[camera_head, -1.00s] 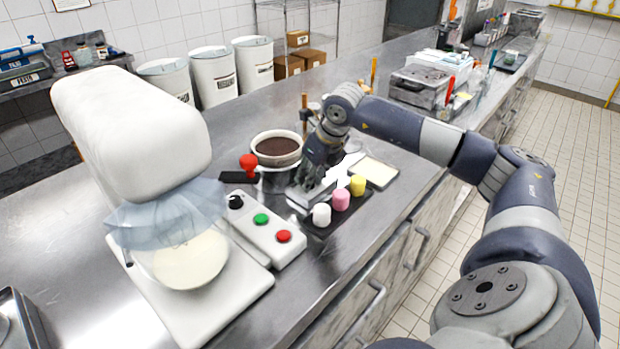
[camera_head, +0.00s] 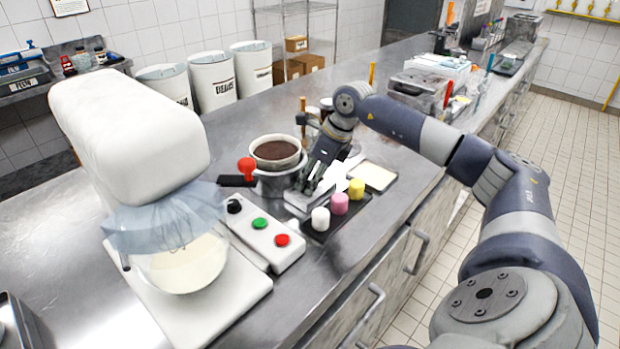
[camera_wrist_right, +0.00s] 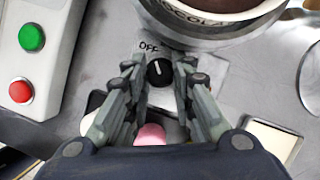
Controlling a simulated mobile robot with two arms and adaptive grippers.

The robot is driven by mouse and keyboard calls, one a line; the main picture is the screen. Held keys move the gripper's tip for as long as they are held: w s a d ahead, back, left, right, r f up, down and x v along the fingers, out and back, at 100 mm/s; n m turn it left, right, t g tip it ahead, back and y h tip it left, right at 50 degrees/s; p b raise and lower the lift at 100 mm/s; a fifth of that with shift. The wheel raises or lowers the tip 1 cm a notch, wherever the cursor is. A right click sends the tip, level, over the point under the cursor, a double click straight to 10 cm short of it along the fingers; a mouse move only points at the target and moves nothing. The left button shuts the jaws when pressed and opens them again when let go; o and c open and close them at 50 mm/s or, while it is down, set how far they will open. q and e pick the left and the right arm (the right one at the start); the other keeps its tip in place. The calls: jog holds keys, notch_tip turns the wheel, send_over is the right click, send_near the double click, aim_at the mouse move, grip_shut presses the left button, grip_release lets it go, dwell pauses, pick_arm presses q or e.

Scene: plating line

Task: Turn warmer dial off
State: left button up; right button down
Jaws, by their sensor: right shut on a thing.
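The chocolate warmer (camera_head: 272,184) is a round metal pot of dark chocolate on the counter. In the right wrist view its dial (camera_wrist_right: 159,73) is a small black knob on a light plate, with "OFF" printed at its upper left. The white mark on the knob points up, leaning slightly left. My right gripper (camera_wrist_right: 158,72) has its fingers on either side of the knob and is shut on it. In the head view the right gripper (camera_head: 309,188) reaches down at the warmer's front right and hides the dial. My left gripper is not in view.
A dark tray (camera_head: 318,236) with white, pink and yellow cylinders lies just in front of the right gripper. A control box (camera_head: 264,238) with black, green and red controls and a white mixer (camera_head: 130,130) stand to the left. A cream-filled tray (camera_head: 373,176) lies to the right.

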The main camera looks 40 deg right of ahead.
jog(key=c, duration=1.4)
grip_release()
jog(key=shift+o, duration=0.2)
jog(key=v, duration=1.2)
